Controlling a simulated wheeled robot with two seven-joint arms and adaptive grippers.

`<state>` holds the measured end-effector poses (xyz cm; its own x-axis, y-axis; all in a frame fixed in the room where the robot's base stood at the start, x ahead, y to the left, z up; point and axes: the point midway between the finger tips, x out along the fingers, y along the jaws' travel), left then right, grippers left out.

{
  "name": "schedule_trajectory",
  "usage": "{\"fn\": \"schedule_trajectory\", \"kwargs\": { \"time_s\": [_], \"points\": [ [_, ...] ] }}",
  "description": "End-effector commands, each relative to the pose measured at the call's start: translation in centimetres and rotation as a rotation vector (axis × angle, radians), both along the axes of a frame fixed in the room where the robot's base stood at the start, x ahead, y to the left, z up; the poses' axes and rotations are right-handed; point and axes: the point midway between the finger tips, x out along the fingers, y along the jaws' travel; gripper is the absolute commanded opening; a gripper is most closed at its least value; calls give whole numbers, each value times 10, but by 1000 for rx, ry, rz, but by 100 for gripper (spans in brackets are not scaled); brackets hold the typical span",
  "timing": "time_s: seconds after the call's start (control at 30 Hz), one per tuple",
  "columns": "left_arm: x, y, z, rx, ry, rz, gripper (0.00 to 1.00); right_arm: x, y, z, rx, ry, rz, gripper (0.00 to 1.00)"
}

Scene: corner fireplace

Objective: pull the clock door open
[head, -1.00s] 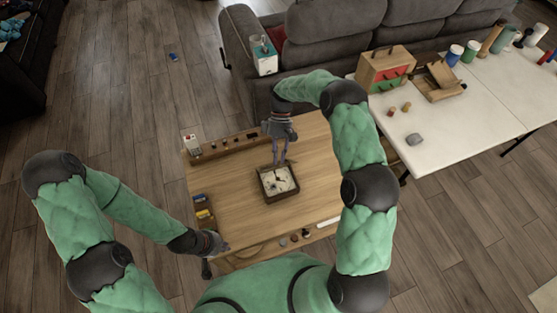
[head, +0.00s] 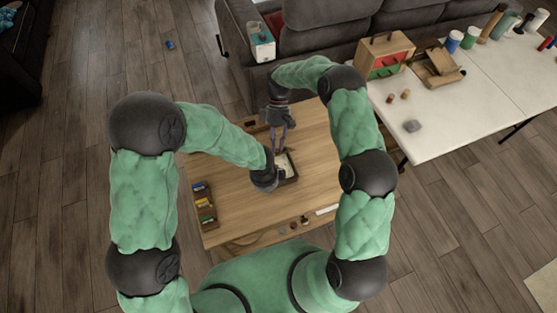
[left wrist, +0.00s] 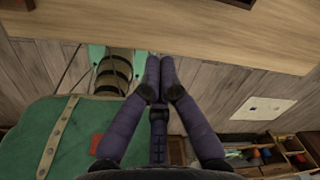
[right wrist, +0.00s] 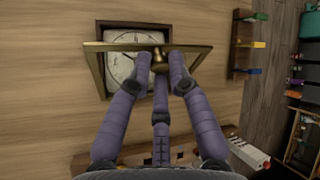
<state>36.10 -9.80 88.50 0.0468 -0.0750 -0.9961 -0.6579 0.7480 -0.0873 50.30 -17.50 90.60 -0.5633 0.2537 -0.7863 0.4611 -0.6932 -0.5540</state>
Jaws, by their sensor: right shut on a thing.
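The clock (right wrist: 122,67) lies face up on the wooden table, a white dial in a dark square case. It also shows in the head view (head: 292,180), partly covered by my left arm. Its brass-framed door (right wrist: 100,47) stands tilted up off the dial, partly open, with a brass knob (right wrist: 160,56) on its raised bar. My right gripper (right wrist: 162,62) is shut on the knob; it shows above the clock in the head view (head: 279,150). My left gripper (left wrist: 160,65) is shut and empty; its wrist is beside the clock in the head view, fingers hidden.
The wooden table (head: 235,205) has a rack of coloured items (head: 203,205) at its left edge. A white table (head: 440,130) with wooden boxes and jars stands at right. A grey sofa (head: 330,30) is behind. Open floor lies at left.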

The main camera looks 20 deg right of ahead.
Motion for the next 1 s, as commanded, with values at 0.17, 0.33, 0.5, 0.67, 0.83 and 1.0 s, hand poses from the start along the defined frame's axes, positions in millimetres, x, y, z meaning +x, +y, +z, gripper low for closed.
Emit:
{"fn": "schedule_trajectory", "kwargs": {
  "time_s": [0.17,0.33,0.5,0.67,0.83,1.0],
  "points": [
    [13,-38,34,104,-160,-384,0,0,0,1,0,0,0,0],
    [20,-60,57,180,-257,-596,0,0,0,1,0,0,0,0],
    [23,-68,63,211,-293,-672,0,0,0,1,0,0,0,0],
    [28,-68,47,215,-291,-675,0,0,0,1,0,0,0,0],
    [38,-67,18,213,-290,-674,0,0,0,1,0,0,0,0],
    [48,-67,-12,212,-290,-673,0,0,0,1,0,0,0,0]
  ]
}}
